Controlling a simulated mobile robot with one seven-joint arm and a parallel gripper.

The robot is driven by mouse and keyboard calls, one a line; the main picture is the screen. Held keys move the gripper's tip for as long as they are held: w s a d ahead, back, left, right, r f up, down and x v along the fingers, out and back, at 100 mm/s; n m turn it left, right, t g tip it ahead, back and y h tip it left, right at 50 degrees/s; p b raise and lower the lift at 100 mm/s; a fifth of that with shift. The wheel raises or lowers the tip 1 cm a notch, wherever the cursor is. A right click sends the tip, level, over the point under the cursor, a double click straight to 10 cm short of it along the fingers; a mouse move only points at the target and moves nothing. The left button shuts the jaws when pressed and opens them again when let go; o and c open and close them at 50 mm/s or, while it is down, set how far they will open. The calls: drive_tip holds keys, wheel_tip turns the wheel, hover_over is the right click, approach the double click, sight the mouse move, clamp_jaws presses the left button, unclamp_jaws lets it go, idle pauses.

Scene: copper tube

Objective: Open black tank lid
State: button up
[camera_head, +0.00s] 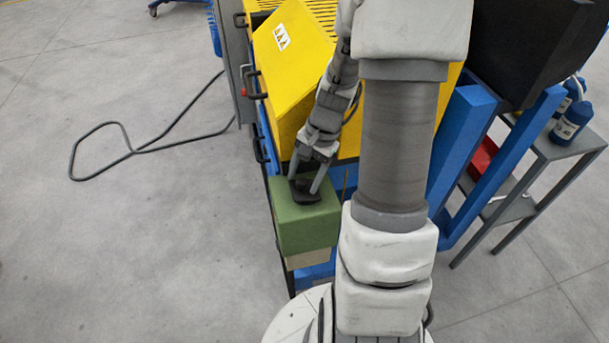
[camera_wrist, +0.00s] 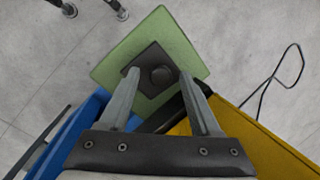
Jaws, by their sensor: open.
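The black tank lid (camera_head: 304,191) sits on top of a green box-shaped tank (camera_head: 306,228) beside the yellow machine. In the wrist view the lid (camera_wrist: 150,92) is a dark square plate with a round raised knob (camera_wrist: 162,75) on the green top (camera_wrist: 182,45). My gripper (camera_head: 310,178) points down at the lid in the head view, with its fingers apart. In the wrist view the open fingers of my gripper (camera_wrist: 160,82) reach toward either side of the lid's knob. I cannot tell whether the fingertips touch the lid. The lid looks flat on the tank.
The yellow machine (camera_head: 290,65) with black handles stands just behind the tank. A dark cable (camera_head: 125,135) lies on the floor at the left. The floor at front left is clear.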

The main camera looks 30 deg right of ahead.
drive_tip(key=p+v, duration=0.2)
drive_tip(key=v, duration=1)
